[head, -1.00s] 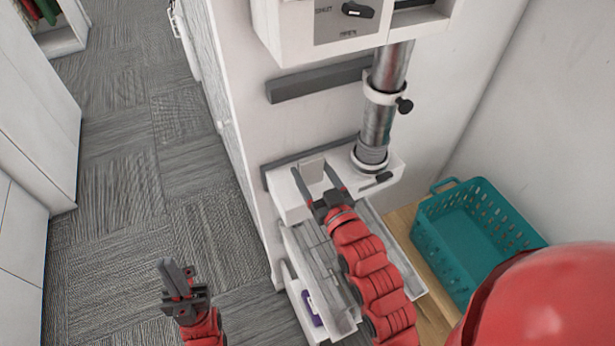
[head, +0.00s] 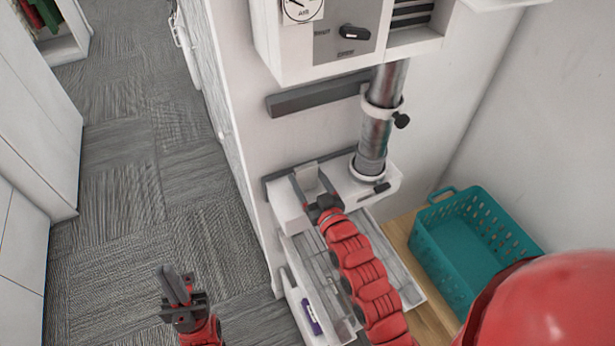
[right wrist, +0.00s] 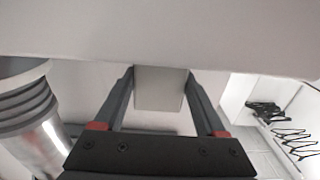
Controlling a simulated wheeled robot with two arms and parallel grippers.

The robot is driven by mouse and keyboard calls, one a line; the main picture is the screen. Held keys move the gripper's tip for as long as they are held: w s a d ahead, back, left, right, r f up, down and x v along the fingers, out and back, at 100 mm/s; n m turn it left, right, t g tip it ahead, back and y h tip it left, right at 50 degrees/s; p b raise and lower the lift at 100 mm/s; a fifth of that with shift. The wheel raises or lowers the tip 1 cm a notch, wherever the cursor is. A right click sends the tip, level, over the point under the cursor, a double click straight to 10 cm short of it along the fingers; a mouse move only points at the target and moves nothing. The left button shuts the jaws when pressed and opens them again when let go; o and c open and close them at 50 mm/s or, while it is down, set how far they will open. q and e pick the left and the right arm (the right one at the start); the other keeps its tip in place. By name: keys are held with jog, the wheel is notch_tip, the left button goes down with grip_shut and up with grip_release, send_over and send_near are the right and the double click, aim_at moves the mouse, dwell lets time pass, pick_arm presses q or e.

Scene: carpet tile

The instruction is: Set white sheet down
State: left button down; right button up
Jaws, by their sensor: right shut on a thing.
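My right gripper (head: 308,180) is shut on a small pale rectangular piece, the white sheet (head: 307,184), at the white ledge (head: 287,212) below the metal pipe. In the right wrist view the white sheet (right wrist: 160,90) sits between the two fingers of the right gripper (right wrist: 160,75), with a broad white surface just beyond the tips. Whether the sheet touches the ledge I cannot tell. My left gripper (head: 172,286) is empty above the carpet at the lower left; its finger gap is not clear.
A teal basket (head: 470,235) sits on a wooden surface at the right. A white box with a dial (head: 345,33) is above. Carpet at left is clear.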

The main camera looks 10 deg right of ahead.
jog(key=shift+f, duration=0.2)
jog(key=o, duration=1.2)
jog(key=shift+r, duration=0.1)
jog(key=shift+o, duration=0.2)
jog(key=shift+r, duration=0.1)
